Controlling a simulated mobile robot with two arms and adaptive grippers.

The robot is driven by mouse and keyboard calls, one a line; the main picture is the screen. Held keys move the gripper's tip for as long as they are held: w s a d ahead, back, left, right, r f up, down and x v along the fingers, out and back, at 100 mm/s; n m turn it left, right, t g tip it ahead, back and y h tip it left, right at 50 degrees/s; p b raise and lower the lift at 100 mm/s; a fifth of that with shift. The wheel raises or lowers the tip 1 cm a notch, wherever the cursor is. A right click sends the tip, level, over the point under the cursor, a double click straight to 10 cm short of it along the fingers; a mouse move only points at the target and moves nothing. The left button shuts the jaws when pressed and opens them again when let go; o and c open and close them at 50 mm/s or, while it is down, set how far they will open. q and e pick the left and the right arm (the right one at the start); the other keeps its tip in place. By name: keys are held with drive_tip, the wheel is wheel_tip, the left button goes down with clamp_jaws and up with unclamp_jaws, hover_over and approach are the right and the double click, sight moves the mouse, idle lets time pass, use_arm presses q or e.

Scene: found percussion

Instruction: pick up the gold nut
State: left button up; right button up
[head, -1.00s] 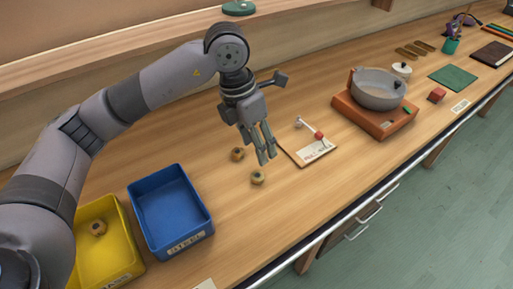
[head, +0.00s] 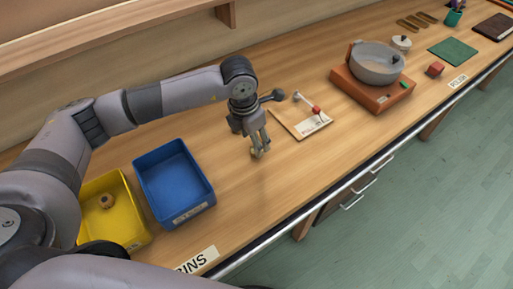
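A gold nut (head: 257,154) lies on the wooden workbench, right of the blue bin. My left gripper (head: 259,148) points down at it, with its fingertips low over the bench and at the nut. The fingers partly cover the nut, and I cannot tell whether they are closed on it. Another gold-brown nut (head: 106,202) sits in the yellow bin (head: 130,234). A second nut seen earlier on the bench is hidden, apparently behind my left gripper. My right gripper is not in view.
The blue bin (head: 188,211) stands beside the yellow one. A card with a red-headed mallet (head: 317,110) lies close right of my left gripper. Farther right, a grey pot (head: 376,66) stands on an orange base. The bench front edge is clear.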

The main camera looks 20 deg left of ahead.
use_arm(q)
drive_tip(key=f, duration=0.1)
drive_tip(key=f+p, duration=0.1)
drive_tip(key=f, duration=0.1)
drive_tip(key=shift+w+d+f+p, duration=0.2)
drive_tip(key=shift+w+f+p, duration=0.1)
drive_tip(key=shift+w, duration=0.05)
drive_tip(key=shift+f, duration=0.45)
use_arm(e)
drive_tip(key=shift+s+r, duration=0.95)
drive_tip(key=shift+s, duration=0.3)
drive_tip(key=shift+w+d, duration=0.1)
use_arm(q)
drive_tip(key=c, duration=0.4)
clamp_jaws()
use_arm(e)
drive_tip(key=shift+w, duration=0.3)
